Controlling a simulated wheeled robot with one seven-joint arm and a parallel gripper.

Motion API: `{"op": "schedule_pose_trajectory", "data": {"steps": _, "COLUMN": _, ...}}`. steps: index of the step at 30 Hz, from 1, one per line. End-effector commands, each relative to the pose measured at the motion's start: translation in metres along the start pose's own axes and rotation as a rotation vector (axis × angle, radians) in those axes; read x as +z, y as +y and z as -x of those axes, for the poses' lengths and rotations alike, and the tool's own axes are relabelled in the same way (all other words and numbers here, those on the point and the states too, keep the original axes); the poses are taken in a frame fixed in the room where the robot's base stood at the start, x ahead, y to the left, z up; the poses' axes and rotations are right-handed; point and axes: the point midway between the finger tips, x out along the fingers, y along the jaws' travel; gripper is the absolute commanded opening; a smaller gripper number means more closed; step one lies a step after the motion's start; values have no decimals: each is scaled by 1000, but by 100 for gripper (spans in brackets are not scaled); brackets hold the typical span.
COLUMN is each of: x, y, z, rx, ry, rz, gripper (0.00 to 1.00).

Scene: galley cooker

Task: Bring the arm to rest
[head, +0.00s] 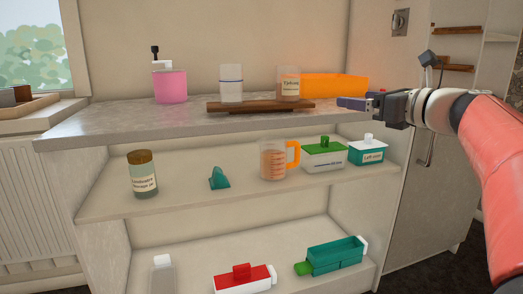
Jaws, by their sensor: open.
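My gripper (358,102) is at the right in the head view, at the end of my red arm. It points left, near the right end of the grey countertop (120,119) and just in front of an orange tray (330,84). The jaws are open, and nothing shows between them. I cannot tell whether the fingertips touch the tray. The arm reaches in from the right edge of the picture.
A pink pump bottle (170,86), and a wooden board (225,107) with two jars, stand on the countertop. The middle shelf (105,207) and bottom shelf hold several containers and a measuring cup (273,160). A tall cabinet (423,190) stands right.

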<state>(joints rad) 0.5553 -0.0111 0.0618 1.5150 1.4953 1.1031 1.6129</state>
Motion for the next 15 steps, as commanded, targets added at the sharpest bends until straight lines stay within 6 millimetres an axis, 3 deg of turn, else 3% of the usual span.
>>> {"op": "schedule_pose_trajectory", "data": {"steps": 8, "x": -29, "y": 46, "z": -3, "rx": 51, "ry": 156, "rz": 243, "gripper": 82}}
{"op": "schedule_pose_trajectory", "data": {"steps": 15, "x": -77, "y": 103, "z": 11, "rx": 171, "ry": 361, "rz": 619, "gripper": 82}}
